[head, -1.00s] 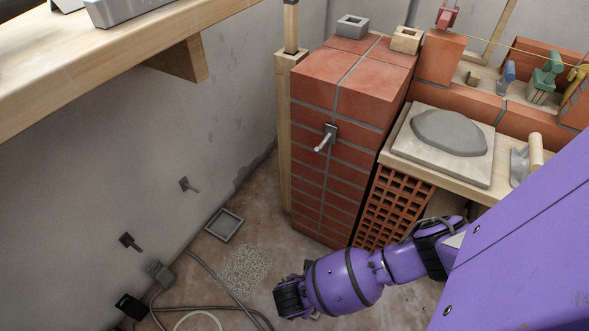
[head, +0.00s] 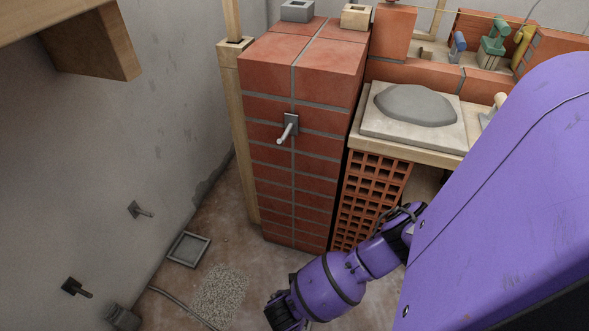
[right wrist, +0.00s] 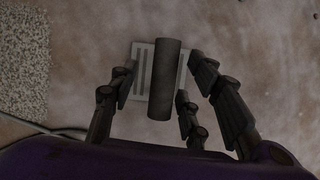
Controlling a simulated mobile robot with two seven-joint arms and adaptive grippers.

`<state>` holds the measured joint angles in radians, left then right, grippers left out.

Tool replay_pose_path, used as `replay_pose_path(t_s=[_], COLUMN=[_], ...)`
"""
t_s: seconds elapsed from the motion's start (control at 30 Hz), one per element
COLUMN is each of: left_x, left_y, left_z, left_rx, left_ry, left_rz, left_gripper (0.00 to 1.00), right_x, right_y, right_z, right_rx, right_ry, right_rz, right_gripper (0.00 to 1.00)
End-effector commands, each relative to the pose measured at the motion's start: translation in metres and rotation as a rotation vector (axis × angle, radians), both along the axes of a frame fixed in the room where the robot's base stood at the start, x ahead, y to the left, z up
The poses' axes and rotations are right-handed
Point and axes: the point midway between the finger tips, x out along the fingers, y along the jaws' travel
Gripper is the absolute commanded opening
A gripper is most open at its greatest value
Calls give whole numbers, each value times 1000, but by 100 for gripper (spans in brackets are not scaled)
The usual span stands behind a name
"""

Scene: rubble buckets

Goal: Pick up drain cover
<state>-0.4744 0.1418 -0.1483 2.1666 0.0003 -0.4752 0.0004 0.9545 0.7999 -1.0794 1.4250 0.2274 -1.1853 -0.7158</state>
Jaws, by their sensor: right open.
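A pale grey slotted plate, which looks like the drain cover (right wrist: 140,82), lies on the floor in the right wrist view. A dark cylinder (right wrist: 164,85) crosses in front of it and hides its middle; I cannot tell whether it belongs to the plate. My right gripper (right wrist: 160,75) is open, with its fingers spread on both sides of the plate and cylinder. In the head view my right gripper (head: 285,311) is low over the floor, and the plate does not show there. My left gripper is out of view.
A square grey frame (head: 188,249) lies on the floor by the left wall, near a gravel patch (head: 220,294) and a hose (head: 180,306). A brick pier (head: 300,150) with a metal tap-like fitting (head: 289,127) and a hollow-brick stack (head: 370,200) stand ahead of my right arm.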

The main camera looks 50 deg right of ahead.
Motion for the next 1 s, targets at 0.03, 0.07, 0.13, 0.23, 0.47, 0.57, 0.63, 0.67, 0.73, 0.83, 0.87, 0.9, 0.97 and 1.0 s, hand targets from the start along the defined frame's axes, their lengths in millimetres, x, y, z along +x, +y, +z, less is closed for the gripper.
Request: replay_pose_path(t_s=[0.03,0.07,0.13,0.23,0.47,0.57,0.63,0.67,0.73,0.83,0.87,0.9,0.97,1.0], left_x=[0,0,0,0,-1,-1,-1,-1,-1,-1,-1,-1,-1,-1], left_y=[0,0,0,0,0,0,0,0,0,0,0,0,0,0], left_z=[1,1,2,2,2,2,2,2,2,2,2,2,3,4], left_rx=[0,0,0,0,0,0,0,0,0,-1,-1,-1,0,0], left_ry=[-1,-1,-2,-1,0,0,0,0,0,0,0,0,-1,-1], left_rz=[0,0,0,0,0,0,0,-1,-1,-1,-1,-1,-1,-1], left_gripper=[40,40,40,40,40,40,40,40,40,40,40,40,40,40], right_x=[0,0,1,0,0,0,0,0,1,1,1,1,1,1], right_y=[0,0,0,0,0,0,0,0,0,0,0,0,0,0], right_z=[1,2,2,2,2,2,2,2,2,2,2,2,4,5], right_rx=[0,0,0,0,-1,0,0,0,-1,-1,-1,-1,0,0], right_ry=[-1,-1,-1,-1,-1,-1,-1,-1,-1,-1,-1,-1,-2,-2], right_rz=[0,0,0,0,0,0,0,0,0,0,0,0,1,1], right_gripper=[44,44,42,29,0,0,0,0,0,0,0,0,0,0])
